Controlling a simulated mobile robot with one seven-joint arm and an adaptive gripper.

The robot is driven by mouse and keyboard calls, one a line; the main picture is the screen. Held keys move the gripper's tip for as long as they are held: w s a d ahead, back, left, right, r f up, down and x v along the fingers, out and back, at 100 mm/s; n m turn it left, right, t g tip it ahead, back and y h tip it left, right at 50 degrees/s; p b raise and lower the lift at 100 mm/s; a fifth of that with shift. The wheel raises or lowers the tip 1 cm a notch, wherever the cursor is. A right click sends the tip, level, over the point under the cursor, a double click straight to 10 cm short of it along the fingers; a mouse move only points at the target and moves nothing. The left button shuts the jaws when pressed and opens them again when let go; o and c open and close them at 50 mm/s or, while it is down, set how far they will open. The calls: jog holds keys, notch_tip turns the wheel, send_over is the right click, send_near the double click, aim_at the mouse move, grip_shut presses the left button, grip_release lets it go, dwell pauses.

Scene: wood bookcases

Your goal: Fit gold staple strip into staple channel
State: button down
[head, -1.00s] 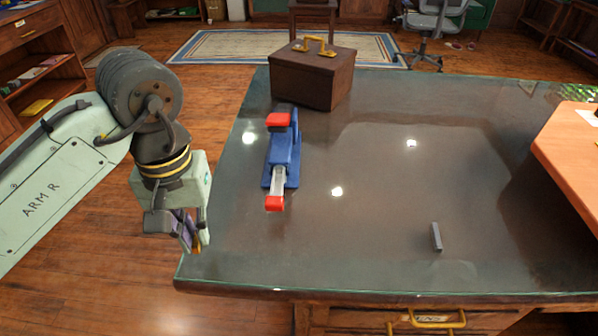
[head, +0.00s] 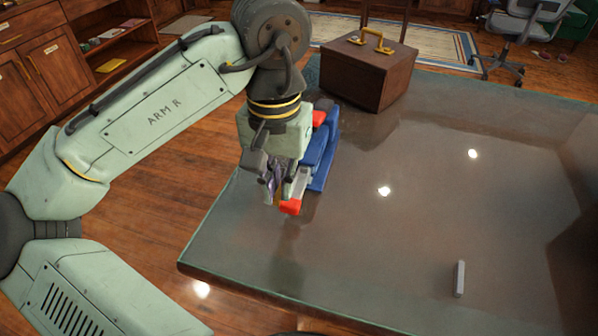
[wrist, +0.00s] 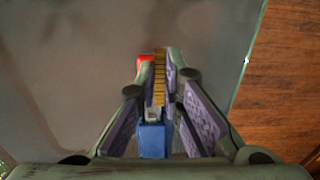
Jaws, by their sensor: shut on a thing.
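A blue stapler with red ends (head: 322,150) stands on the glass-topped desk (head: 400,240), near its left edge. Its silver staple channel (head: 299,184) points toward the front. In the wrist view the stapler's blue body (wrist: 152,142) and silver channel (wrist: 152,114) show between my fingers. My gripper (head: 272,200) is just left of the channel's front end, pointing down. It is shut on the gold staple strip (wrist: 160,82), a ridged bar that lies along the channel's direction. I cannot tell whether strip and channel touch. In the head view my fingers hide the strip.
A brown box with a gold handle (head: 368,72) stands behind the stapler. A small grey bar (head: 459,278) lies at the desk's front right. The desk between them is clear. Wooden floor (wrist: 282,80) lies beyond the desk edge.

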send_over(299, 189)
jog(key=shift+s+a+f, duration=0.1)
jog(key=shift+a+f, duration=0.05)
jog(key=shift+f, duration=0.15)
jog(key=f, duration=0.3)
jog(key=shift+w+f+p, duration=0.2)
jog(key=shift+f+p, duration=0.1)
jog(key=shift+p, duration=0.05)
jog(key=shift+s+f, duration=0.15)
jog(key=shift+f, duration=0.15)
jog(key=shift+s+f, duration=0.1)
jog(key=shift+f, duration=0.2)
jog(key=c, duration=1.7)
grip_release()
jog(key=shift+f+b, duration=0.1)
jog(key=shift+b, duration=0.2)
jog(key=shift+f, duration=0.1)
jog(key=shift+r, duration=0.2)
jog(key=r+p, duration=0.1)
jog(key=r, duration=1.2)
jog(key=shift+w+r, duration=0.15)
jog(key=shift+w, duration=0.05)
